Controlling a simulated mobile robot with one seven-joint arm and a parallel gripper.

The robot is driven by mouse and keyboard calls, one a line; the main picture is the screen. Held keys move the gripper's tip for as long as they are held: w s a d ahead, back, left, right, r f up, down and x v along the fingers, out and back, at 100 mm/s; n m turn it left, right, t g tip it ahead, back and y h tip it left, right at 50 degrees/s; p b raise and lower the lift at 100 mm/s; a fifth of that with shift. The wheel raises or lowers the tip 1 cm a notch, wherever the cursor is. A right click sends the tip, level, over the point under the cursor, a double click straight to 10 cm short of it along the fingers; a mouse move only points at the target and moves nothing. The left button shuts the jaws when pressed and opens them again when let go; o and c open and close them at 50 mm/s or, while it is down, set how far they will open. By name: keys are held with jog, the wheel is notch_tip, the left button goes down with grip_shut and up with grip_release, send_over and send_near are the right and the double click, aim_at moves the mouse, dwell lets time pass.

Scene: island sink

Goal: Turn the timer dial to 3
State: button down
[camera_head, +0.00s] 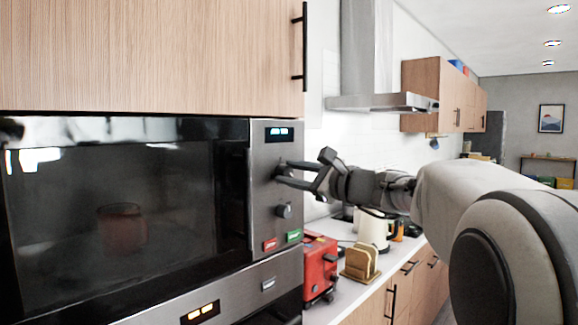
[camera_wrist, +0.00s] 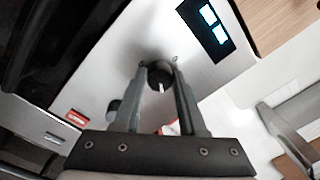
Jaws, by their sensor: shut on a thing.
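The microwave's control panel (camera_head: 262,210) is at the centre of the head view. The upper dial (camera_wrist: 159,73) is a dark round knob with a white mark, below the lit display (camera_wrist: 208,25) in the wrist view. My gripper (camera_wrist: 159,68) is shut on this dial, one finger on each side. In the head view my gripper (camera_head: 281,173) reaches the panel from the right, and its fingers mostly hide the upper dial. A lower dial (camera_head: 284,211) sits below it, free of the gripper. The display's digits are too blurred to read.
Red (camera_head: 269,245) and green (camera_head: 294,236) buttons sit low on the panel. A red toaster (camera_head: 319,268), a rack with bread slices (camera_head: 360,262) and a light kettle (camera_head: 373,230) stand on the counter beneath my arm. A wooden cabinet (camera_head: 160,55) is above the microwave.

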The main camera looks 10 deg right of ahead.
jog(key=m+p, duration=0.3)
jog(key=m, duration=0.1)
jog(key=shift+m, duration=0.4)
dwell(0.4)
jog(key=shift+c, duration=2.3)
grip_release()
jog(key=v, duration=1.7)
jog(key=shift+s+b, duration=0.3)
jog(key=shift+a+r, duration=0.1)
